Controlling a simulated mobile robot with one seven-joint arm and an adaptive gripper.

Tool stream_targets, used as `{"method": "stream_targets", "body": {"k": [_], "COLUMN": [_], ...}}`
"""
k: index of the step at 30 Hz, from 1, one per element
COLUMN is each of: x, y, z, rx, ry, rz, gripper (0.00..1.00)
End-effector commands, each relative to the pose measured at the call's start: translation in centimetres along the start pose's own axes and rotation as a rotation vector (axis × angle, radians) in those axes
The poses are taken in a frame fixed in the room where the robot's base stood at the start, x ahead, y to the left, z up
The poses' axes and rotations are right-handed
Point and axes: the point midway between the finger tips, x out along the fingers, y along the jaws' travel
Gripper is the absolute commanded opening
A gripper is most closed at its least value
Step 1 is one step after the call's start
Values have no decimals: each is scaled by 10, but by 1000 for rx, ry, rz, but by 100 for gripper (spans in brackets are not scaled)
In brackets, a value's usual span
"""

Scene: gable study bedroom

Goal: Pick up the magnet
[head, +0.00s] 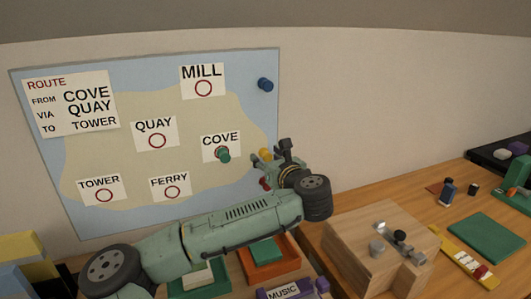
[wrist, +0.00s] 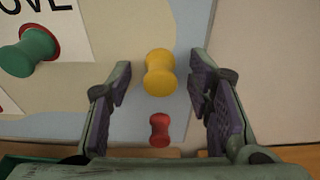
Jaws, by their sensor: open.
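The map board (head: 60,205) stands against the wall with several spool-shaped magnets on it. A yellow magnet (wrist: 160,73) shows between the spread fingers of my open gripper (wrist: 160,88), with gaps on both sides; I cannot tell how deep it sits between them. A red magnet (wrist: 159,130) is just below it. In the head view, my gripper (head: 270,160) partly covers the yellow magnet (head: 265,153) and the red magnet (head: 265,183). A green magnet (head: 223,155) is on the COVE card's ring, also at left in the wrist view (wrist: 30,52). A blue magnet (head: 265,84) is at upper right.
The map has cards for MILL (head: 202,82), QUAY (head: 156,134), TOWER (head: 102,190) and FERRY (head: 171,187), and a ROUTE card (head: 72,103). A wooden block (head: 350,235) with metal parts and a green mat (head: 485,237) are on the desk at right.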

Motion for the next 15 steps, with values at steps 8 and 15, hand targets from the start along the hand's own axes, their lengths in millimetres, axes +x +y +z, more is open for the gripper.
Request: {"method": "stream_targets", "body": {"k": [8, 15], "x": [0, -1], "y": [0, 0], "z": [0, 0], "rx": [0, 0], "ry": [0, 0], "rz": [0, 0], "gripper": [36, 20]}}
